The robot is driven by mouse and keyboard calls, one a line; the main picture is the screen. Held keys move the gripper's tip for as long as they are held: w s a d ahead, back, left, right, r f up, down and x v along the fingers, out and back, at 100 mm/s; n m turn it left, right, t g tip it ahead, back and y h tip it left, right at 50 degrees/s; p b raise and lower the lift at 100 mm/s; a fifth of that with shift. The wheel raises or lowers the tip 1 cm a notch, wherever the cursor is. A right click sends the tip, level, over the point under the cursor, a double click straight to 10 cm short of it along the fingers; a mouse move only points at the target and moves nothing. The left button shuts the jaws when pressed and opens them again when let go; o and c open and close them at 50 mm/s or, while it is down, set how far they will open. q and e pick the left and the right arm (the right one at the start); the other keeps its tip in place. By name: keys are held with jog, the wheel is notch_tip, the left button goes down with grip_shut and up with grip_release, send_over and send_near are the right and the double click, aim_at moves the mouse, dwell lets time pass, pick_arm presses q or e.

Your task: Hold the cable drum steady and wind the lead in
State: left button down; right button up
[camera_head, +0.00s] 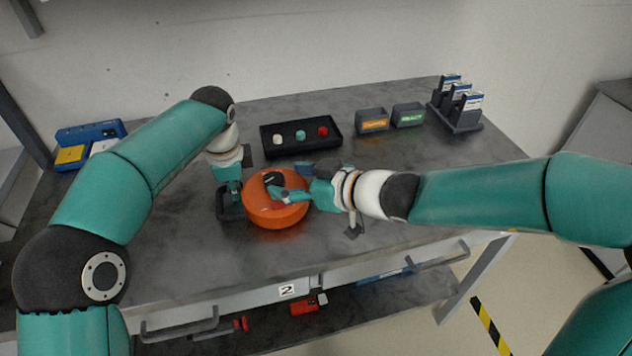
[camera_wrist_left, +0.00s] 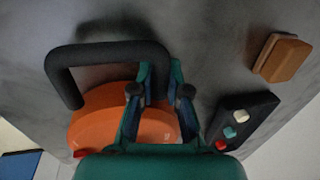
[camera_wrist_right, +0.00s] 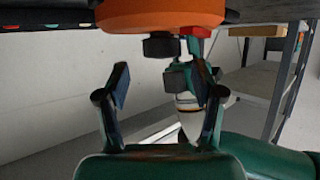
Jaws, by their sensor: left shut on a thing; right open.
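The orange cable drum (camera_head: 277,211) stands on the grey bench top, and it also shows in the left wrist view (camera_wrist_left: 95,120). My left gripper (camera_head: 232,188) is shut on the drum's black loop handle (camera_wrist_left: 105,52), at the drum's left side in the head view. My right gripper (camera_head: 281,194) is open over the drum's face. In the right wrist view a black knob (camera_wrist_right: 160,46) on the drum lies ahead of the open fingers, apart from them. A small red part (camera_wrist_right: 194,31) sits beside it. The lead cannot be made out.
Behind the drum are a black tray (camera_head: 265,143) with white, teal and red pieces, two labelled bins (camera_head: 372,121) (camera_head: 408,116) and a card rack (camera_head: 458,118). A blue box (camera_head: 92,132) is at the far left. A wooden block (camera_wrist_left: 282,58) shows in the left wrist view.

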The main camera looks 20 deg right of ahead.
jog(key=v, duration=0.6)
jog(key=shift+s+d, duration=0.25)
jog(key=shift+r, duration=0.1)
notch_tip(320, 180, up, 8)
jog(key=n+g+y, duration=0.2)
jog(key=n+g, duration=0.6)
send_over(275, 177)
jog(key=s+a, duration=0.2)
jog(key=s, duration=0.3)
jog(key=w+d+f+m+h, duration=0.1)
jog(key=w+d+m+h, duration=0.15)
jog(key=d+h, duration=0.35)
jog(key=shift+n+g, duration=0.25)
jog(key=shift+g, duration=0.15)
jog(key=x, duration=1.1)
jog(key=shift+w+d+f, duration=0.15)
jog(key=shift+w+f, duration=0.15)
jog(key=shift+w, duration=0.15)
